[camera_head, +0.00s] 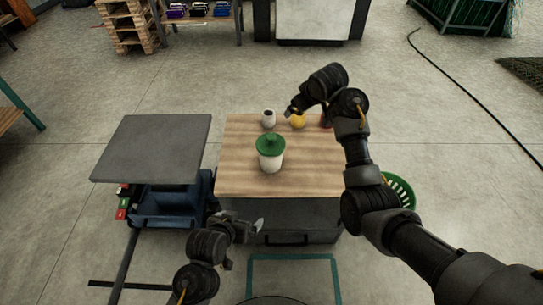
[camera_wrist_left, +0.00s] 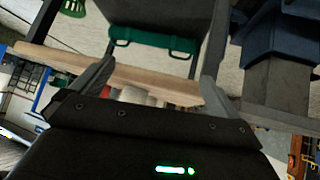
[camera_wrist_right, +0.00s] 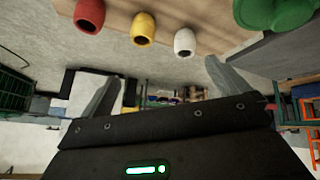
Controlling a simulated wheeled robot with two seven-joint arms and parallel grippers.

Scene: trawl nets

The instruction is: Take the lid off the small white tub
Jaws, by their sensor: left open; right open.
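The small white tub (camera_head: 271,162) stands upright near the middle of the wooden table top. Its green lid (camera_head: 270,144), with a knob on top, sits on it. The green lid also shows at the upper right of the right wrist view (camera_wrist_right: 287,12). My left gripper (camera_head: 259,226) is open and empty in front of the table's near edge, apart from the tub. My right gripper (camera_head: 290,111) is open and empty above the far part of the table, behind the tub. It is apart from the lid.
A white cup (camera_head: 268,118), a yellow cup (camera_head: 298,121) and a red cup (camera_head: 326,120) stand along the table's (camera_head: 235,175) far edge. A grey-topped cart (camera_head: 152,145) is on the left. A green basket (camera_head: 402,188) is on the right. The table's left part is clear.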

